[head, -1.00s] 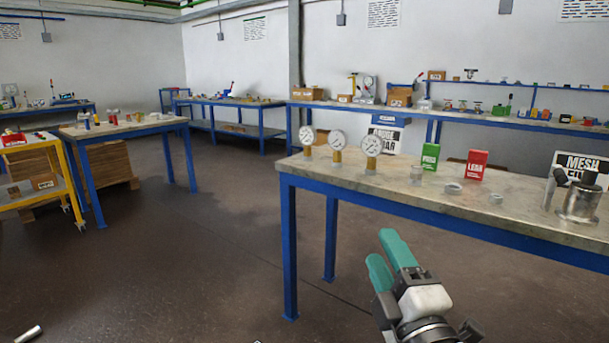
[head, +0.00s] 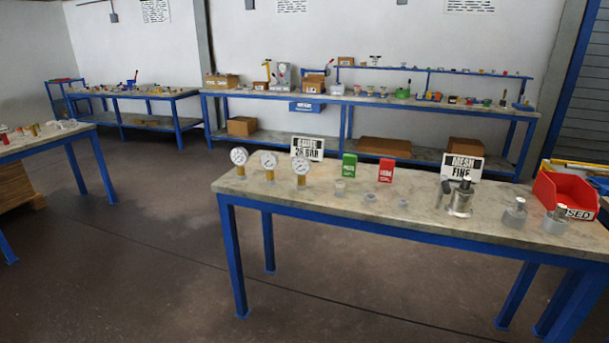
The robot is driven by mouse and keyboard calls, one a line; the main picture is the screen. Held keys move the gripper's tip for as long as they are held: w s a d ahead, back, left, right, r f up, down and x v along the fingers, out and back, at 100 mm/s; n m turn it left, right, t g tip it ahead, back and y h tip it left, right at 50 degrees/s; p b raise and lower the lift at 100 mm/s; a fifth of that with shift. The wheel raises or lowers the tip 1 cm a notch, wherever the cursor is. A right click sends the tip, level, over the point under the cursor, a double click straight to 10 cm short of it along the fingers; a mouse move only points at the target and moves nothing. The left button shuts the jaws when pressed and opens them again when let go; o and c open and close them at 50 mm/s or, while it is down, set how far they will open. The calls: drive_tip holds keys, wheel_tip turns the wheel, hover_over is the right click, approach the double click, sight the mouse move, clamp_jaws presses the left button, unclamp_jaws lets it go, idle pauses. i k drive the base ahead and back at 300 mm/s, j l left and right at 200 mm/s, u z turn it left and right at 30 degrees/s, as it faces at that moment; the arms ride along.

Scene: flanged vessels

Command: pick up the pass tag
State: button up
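A green tag (head: 349,166) with small white lettering stands upright on the near workbench (head: 400,205); it looks like the pass tag, though its lettering is too small to read. A red tag (head: 385,170) stands to its right. The green tag stands behind small clear and metal fittings, right of the pressure gauges. My gripper is not in the current head view, so I cannot see whether it is open or shut.
Several gauges with brass stems (head: 300,167) stand left of the tags. A metal vessel (head: 460,201) and a red bin (head: 563,193) are at the right. A "MESH FINE" sign (head: 463,166) stands behind the vessel. Open floor (head: 140,260) lies at the left.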

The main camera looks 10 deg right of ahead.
sight(349, 161)
drive_tip(key=i+l+u, duration=0.2)
drive_tip(key=u, duration=0.2)
drive_tip(key=i+l+u, duration=0.1)
drive_tip(key=l+u, duration=0.35)
drive_tip(key=i+l+u, duration=0.1)
drive_tip(key=l+u, duration=0.15)
drive_tip(key=u, duration=0.15)
